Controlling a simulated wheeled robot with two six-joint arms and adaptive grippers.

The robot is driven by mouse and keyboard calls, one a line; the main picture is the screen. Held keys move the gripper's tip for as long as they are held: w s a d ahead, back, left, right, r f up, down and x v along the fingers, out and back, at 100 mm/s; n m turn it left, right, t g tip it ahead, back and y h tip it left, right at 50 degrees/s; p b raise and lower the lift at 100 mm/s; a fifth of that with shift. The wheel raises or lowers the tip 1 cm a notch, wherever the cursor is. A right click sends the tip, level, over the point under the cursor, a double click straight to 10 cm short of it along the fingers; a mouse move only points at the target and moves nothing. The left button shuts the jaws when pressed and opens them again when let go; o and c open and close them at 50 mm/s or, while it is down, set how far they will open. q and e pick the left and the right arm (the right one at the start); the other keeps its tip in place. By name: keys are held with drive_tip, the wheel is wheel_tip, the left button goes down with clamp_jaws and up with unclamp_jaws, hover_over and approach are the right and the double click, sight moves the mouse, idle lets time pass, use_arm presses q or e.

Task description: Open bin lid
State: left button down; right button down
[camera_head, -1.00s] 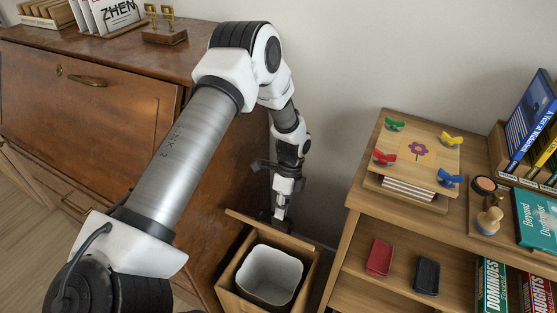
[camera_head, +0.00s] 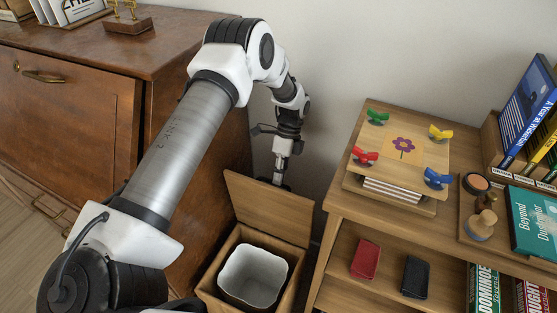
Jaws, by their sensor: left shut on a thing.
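The wooden bin (camera_head: 222,263) stands on the floor between the brown cabinet and the shelf, with a white liner (camera_head: 253,274) inside it. Its lid (camera_head: 270,208) is raised at the back of the bin, its broad flat face toward me, and the bin's mouth is uncovered. My left gripper (camera_head: 279,181) reaches down from behind and is shut on the lid's upper edge. Its fingertips are partly hidden by the lid. My right gripper is not in view.
The brown cabinet (camera_head: 75,125) stands close on the left of the bin. The wooden shelf (camera_head: 330,207) stands close on the right, carrying a flower press (camera_head: 402,150), stamps and books. A red case (camera_head: 365,259) and a black case (camera_head: 415,277) lie on its lower level.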

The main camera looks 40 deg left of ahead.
use_arm(q)
drive_tip(key=shift+x, duration=0.95)
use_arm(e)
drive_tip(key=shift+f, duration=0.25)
use_arm(q)
drive_tip(key=c, duration=1.2)
unclamp_jaws()
drive_tip(key=shift+w+d+f, duration=0.1)
drive_tip(key=shift+w+f, duration=0.4)
drive_tip(key=shift+w, duration=0.2)
wheel_tip(320, 180, up, 11)
drive_tip(key=shift+s, duration=0.25)
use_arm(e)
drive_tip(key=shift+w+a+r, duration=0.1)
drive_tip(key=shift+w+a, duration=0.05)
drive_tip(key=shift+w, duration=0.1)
use_arm(q)
drive_tip(key=shift+f, duration=0.1)
drive_tip(key=shift+s+f, duration=0.1)
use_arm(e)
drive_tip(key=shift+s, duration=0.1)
